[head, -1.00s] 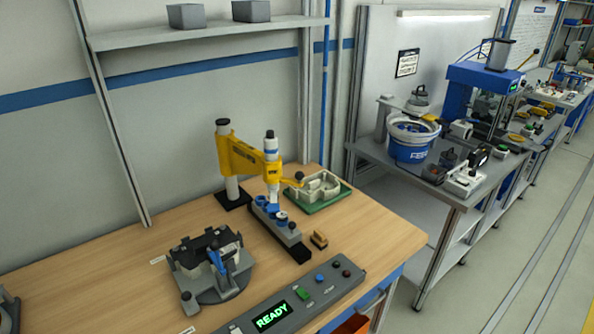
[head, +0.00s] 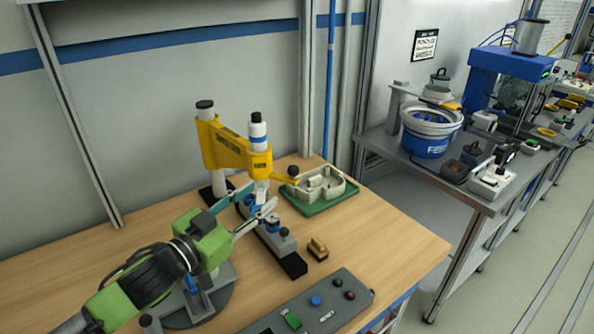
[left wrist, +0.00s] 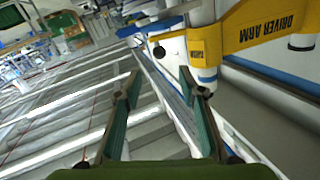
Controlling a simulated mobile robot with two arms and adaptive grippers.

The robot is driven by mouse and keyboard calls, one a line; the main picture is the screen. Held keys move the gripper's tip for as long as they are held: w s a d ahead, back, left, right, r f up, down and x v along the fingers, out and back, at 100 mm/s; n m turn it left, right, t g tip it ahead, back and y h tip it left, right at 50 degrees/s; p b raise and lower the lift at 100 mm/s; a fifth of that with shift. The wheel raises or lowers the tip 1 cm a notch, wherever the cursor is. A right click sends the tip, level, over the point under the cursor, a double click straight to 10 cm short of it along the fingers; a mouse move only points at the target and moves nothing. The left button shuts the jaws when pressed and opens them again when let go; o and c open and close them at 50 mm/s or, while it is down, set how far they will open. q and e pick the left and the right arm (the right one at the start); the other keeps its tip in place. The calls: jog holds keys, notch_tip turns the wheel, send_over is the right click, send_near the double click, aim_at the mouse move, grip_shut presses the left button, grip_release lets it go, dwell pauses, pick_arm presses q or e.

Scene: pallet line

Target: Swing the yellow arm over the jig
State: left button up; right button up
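The yellow arm (head: 235,148) reaches right from a post with a black cap and carries a white and blue driver (head: 259,135) at its free end. A black-knobbed yellow handle (head: 288,180) sticks out beside it. In the left wrist view the yellow arm (left wrist: 265,28) reads "DRIVER ARM". My left gripper (head: 262,195) is open, its fingers beside the driver's lower end; I see no grip. Its open fingers also show in the left wrist view (left wrist: 161,88). A grey fixture on a round plate (head: 215,308), perhaps the jig, is largely hidden behind my left arm. My right gripper is out of view.
A grey and black block (head: 290,258) with blue parts stands under the driver. A pale housing (head: 322,184) sits on a green base behind right. A button panel (head: 318,305) lies in front, a small brown block (head: 317,248) nearby. The table's right part is clear.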

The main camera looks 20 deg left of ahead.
aim_at(290, 172)
pick_arm(q)
jog(key=x, duration=0.1)
jog(key=p+x, duration=0.1)
jog(key=x, duration=0.1)
jog(key=shift+r, duration=0.3)
jog(key=p+x, duration=0.3)
jog(key=x, duration=0.6)
jog(key=shift+d+f, duration=0.1)
jog(key=shift+f, duration=0.05)
jog(key=shift+w+d, duration=0.2)
jog(key=shift+w, duration=0.35)
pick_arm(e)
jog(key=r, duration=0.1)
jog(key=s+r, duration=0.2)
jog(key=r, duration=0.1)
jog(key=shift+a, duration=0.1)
pick_arm(q)
jog(key=shift+c, duration=0.4)
grip_shut()
